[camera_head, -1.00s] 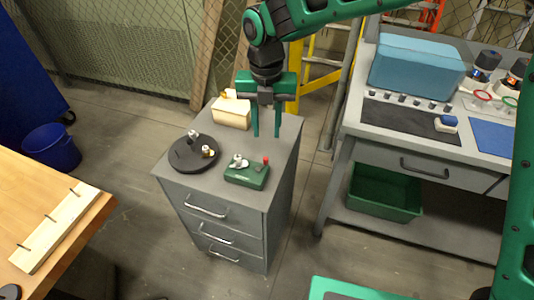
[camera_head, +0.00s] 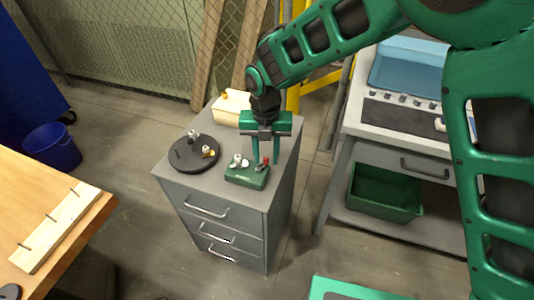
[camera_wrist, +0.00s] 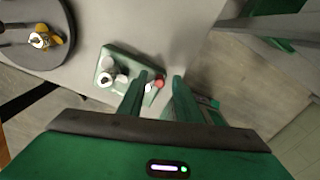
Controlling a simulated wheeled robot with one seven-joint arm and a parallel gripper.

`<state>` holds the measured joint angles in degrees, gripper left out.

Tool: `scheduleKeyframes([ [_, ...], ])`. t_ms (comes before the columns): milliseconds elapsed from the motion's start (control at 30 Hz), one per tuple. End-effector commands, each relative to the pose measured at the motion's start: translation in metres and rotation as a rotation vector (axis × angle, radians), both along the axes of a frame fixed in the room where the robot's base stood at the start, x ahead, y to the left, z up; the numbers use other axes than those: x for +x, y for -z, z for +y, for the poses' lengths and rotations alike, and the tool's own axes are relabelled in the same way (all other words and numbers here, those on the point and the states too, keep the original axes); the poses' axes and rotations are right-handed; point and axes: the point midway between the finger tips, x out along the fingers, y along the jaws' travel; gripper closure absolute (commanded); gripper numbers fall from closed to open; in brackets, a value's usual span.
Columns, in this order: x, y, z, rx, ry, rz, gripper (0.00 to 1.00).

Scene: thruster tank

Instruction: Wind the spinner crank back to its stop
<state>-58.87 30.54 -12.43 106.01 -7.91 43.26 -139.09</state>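The spinner is a small green box (camera_head: 246,178) on top of the grey cabinet, with silver fittings (camera_head: 238,160) on its left part. Its red-tipped crank knob (camera_head: 265,161) stands at the right end. My gripper (camera_head: 262,161) points down over that end, its two fingers apart around the knob's place. In the wrist view the green box (camera_wrist: 112,61) and the red knob (camera_wrist: 158,83) show ahead of the fingers. Contact cannot be told, and the left finger partly hides the crank.
A black round plate (camera_head: 194,154) with small fittings lies left of the box on the grey cabinet top (camera_head: 222,144). A cream block (camera_head: 229,110) stands behind. A workbench (camera_head: 345,125) with a green bin (camera_head: 384,194) is at the right. A wooden table (camera_head: 60,200) is at the left.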

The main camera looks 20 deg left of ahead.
Motion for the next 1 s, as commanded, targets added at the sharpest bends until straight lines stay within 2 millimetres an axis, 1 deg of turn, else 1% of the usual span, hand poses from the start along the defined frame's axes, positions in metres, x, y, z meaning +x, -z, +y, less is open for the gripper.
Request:
scheduleKeyframes([
  [167, 0.0000, -0.0002, -0.0001, 0.000, 0.000, 0.000, 0.69],
  [200, 0.0000, -0.0002, -0.0001, 0.000, 0.000, 0.000, 0.78],
  [300, 0.0000, -0.0003, -0.0001, 0.000, 0.000, 0.000, 1.00],
  [667, -0.0004, -0.0007, -0.0009, 0.000, 0.030, 0.000, 1.00],
  [833, -0.0020, -0.0010, -0.0024, 0.001, 0.105, 0.000, 1.00],
  [1000, -0.0045, -0.0012, -0.0055, 0.002, 0.235, 0.001, 1.00],
])
